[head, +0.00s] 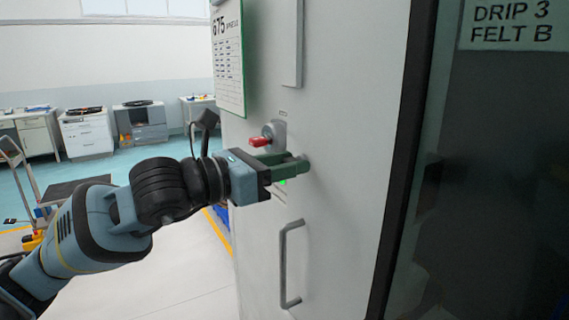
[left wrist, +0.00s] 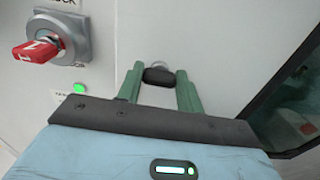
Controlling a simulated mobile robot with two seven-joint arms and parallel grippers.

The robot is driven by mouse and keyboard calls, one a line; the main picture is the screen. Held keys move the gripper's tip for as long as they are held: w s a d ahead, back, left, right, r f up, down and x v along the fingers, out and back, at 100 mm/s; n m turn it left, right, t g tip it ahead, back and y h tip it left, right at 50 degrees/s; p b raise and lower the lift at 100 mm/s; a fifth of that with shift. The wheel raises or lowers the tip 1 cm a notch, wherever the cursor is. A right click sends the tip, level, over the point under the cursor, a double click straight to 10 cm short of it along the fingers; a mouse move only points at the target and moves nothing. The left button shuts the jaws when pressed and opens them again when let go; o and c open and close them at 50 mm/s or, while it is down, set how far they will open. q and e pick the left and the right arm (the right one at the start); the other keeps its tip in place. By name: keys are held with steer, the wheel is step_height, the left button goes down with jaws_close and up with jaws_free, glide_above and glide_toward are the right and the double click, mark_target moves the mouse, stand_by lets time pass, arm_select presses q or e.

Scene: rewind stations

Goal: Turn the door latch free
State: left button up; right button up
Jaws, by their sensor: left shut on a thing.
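The cabinet door (head: 340,220) is a pale grey panel in the middle of the head view. My left gripper (head: 299,165) reaches it from the left with green fingers. In the left wrist view my left gripper (left wrist: 160,80) has its two fingers on either side of a dark rounded latch knob (left wrist: 159,77), shut on it. In the head view the fingers hide most of the latch. Which way the latch is turned cannot be told. My right gripper is not in view.
A red switch handle (head: 260,141) on a grey mount sits just above the gripper; the red handle also shows in the left wrist view (left wrist: 35,50). A green light (left wrist: 79,88) is near it. A vertical bar handle (head: 284,265) is below. Desks (head: 87,133) stand far behind.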

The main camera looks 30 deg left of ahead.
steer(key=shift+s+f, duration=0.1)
arm_select(q)
steer(key=shift+s+d+f+m+b, duration=0.1)
steer(key=shift+m+b, duration=1.45)
steer(key=shift+m, duration=2.9)
steer(key=shift+d+f+m+b, duration=0.1)
steer(key=shift+m+b, duration=1.4)
steer(key=shift+m, duration=2.95)
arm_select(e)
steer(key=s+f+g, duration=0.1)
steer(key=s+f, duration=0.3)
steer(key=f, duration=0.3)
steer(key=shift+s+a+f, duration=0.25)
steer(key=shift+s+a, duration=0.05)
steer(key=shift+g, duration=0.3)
arm_select(q)
steer(key=o, duration=1)
